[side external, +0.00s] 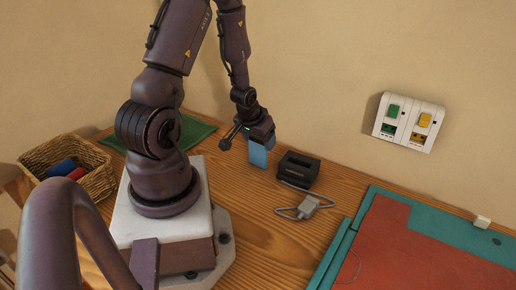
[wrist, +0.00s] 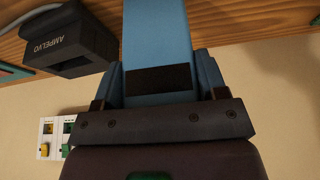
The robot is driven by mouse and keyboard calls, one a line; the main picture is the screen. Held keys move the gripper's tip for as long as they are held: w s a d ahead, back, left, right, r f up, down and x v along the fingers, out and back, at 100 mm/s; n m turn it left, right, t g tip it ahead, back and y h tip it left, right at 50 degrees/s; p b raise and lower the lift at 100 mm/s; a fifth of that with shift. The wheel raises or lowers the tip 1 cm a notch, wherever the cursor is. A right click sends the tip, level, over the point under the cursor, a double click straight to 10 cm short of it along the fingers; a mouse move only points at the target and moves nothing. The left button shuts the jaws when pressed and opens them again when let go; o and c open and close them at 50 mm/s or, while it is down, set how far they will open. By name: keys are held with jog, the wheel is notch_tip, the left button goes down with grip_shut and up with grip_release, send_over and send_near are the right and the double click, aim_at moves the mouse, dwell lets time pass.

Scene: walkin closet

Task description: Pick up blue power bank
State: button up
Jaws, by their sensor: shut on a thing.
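The blue power bank (side external: 258,156) is a flat blue slab held upright below my gripper (side external: 262,138) in the side view. In the wrist view the power bank (wrist: 155,35) runs up from between the fingers of my gripper (wrist: 155,85), with a dark rectangle on its face. The fingers are shut on its two sides. I cannot tell whether its lower end touches the wooden table or hangs just above it.
A black dock (side external: 298,168) stands just right of the power bank, marked AMPELVO in the wrist view (wrist: 65,42). A grey cable with a plug (side external: 308,206) lies before it.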

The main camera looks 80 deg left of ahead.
jog(key=shift+r, duration=0.15)
notch_tip(320, 180, up, 9)
jog(key=w+d+m, duration=0.2)
jog(key=w+d, duration=0.7)
jog(key=w, duration=0.1)
jog(key=shift+a+f+n, duration=0.5)
jog(key=shift+f+n, duration=0.3)
jog(key=shift+n, duration=0.05)
jog(key=shift+a+f+n, duration=0.45)
jog(key=shift+f+n, duration=0.3)
jog(key=shift+n, duration=0.1)
jog(key=shift+f, duration=2.05)
dwell(2.7)
